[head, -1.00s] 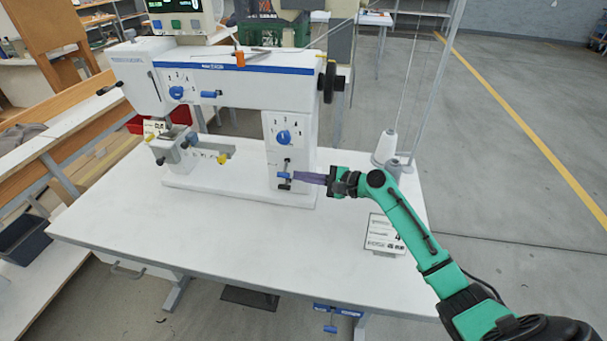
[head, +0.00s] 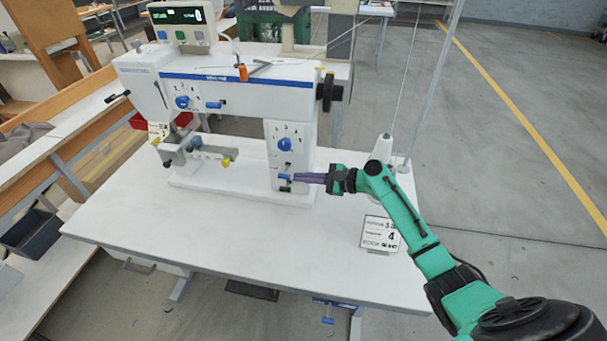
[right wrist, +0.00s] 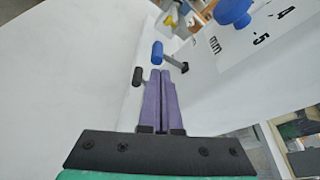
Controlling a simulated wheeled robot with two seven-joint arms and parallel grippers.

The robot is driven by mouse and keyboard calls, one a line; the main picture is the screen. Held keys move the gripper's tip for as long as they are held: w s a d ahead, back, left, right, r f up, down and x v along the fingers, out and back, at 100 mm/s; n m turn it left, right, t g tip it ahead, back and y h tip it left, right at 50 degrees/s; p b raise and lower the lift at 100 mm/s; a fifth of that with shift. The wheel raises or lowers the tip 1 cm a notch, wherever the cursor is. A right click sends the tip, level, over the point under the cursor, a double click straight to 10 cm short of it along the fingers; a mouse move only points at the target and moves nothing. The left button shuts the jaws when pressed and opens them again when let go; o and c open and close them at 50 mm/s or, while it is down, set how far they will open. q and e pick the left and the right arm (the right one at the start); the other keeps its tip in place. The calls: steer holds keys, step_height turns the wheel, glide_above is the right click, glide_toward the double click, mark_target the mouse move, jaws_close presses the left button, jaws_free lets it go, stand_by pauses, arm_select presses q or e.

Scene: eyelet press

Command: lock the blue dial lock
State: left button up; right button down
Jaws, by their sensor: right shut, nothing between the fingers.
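The white sewing-type machine has a column (head: 270,159) with a blue dial (head: 284,144) on its face, marked with numbers. Below the dial is a small blue lever (head: 285,177), with a dark knob beneath it. My right gripper (head: 297,177) is shut and empty, its purple fingertips just right of the lever. In the right wrist view the fingertips (right wrist: 160,74) are close to the blue lever end (right wrist: 157,52) and the black knob (right wrist: 138,76); contact cannot be told. The blue dial (right wrist: 232,12) shows at the top. My left gripper is out of view.
A second blue dial (head: 182,101) and a blue lever (head: 213,105) sit on the machine's upper arm. A printed card (head: 380,234) stands on the white table (head: 240,235), near a thread cone (head: 382,148). The table front is clear.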

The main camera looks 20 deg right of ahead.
steer(key=shift+r+m+p, duration=0.45)
steer(key=shift+m+p, duration=0.05)
steer(key=shift+p, duration=0.5)
steer(key=shift+r+p, duration=0.2)
steer(key=shift+p, duration=0.25)
stand_by(2.0)
